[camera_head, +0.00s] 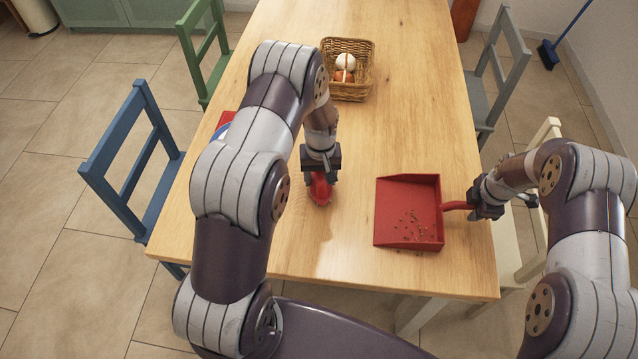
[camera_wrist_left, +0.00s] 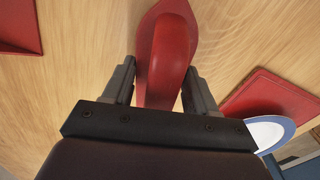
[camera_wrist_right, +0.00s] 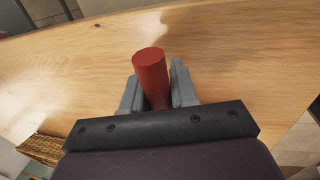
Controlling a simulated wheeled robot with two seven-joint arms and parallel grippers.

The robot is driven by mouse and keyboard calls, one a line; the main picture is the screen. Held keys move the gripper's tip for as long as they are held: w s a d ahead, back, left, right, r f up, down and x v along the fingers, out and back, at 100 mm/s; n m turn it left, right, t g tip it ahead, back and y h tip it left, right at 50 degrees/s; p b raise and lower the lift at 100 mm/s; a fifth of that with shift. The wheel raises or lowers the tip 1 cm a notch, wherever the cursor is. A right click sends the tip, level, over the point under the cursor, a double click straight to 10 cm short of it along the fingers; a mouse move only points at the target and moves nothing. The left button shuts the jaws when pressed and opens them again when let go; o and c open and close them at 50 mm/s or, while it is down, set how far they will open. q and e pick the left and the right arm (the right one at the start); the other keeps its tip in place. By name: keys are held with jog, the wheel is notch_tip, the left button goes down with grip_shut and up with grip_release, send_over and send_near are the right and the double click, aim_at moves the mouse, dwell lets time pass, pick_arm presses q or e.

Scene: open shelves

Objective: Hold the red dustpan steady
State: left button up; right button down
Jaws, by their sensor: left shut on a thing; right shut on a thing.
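The red dustpan (camera_head: 408,200) lies on the table near its front right, with a scatter of small dark crumbs (camera_head: 413,227) in its pan. My right gripper (camera_head: 474,205) is shut on the dustpan's handle (camera_wrist_right: 151,72), at the right side of the pan. My left gripper (camera_head: 320,177) is shut on a red handled tool (camera_wrist_left: 172,50), left of the dustpan and apart from it. The underside of this tool is hidden, so I cannot tell if it touches the table. The dustpan's edge (camera_wrist_left: 18,30) also shows in the left wrist view.
A wicker basket (camera_head: 348,93) with a few round items stands farther back. A blue-rimmed plate (camera_wrist_left: 269,132) and a red flat item (camera_wrist_left: 268,95) lie to the left, partly behind my left arm. Chairs line both sides. The table between the basket and dustpan is clear.

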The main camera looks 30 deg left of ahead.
pick_arm(q)
jog(key=shift+w+a, duration=0.2)
jog(key=shift+w, duration=0.4)
jog(key=shift+w+a, duration=0.2)
jog(key=shift+w, duration=0.35)
jog(key=shift+w+r, duration=0.1)
jog(key=shift+r, duration=4.1)
pick_arm(e)
jog(key=c, duration=0.8)
grip_release()
notch_tip(320, 180, up, 12)
jog(key=s, duration=0.2)
jog(key=shift+d, duration=0.4)
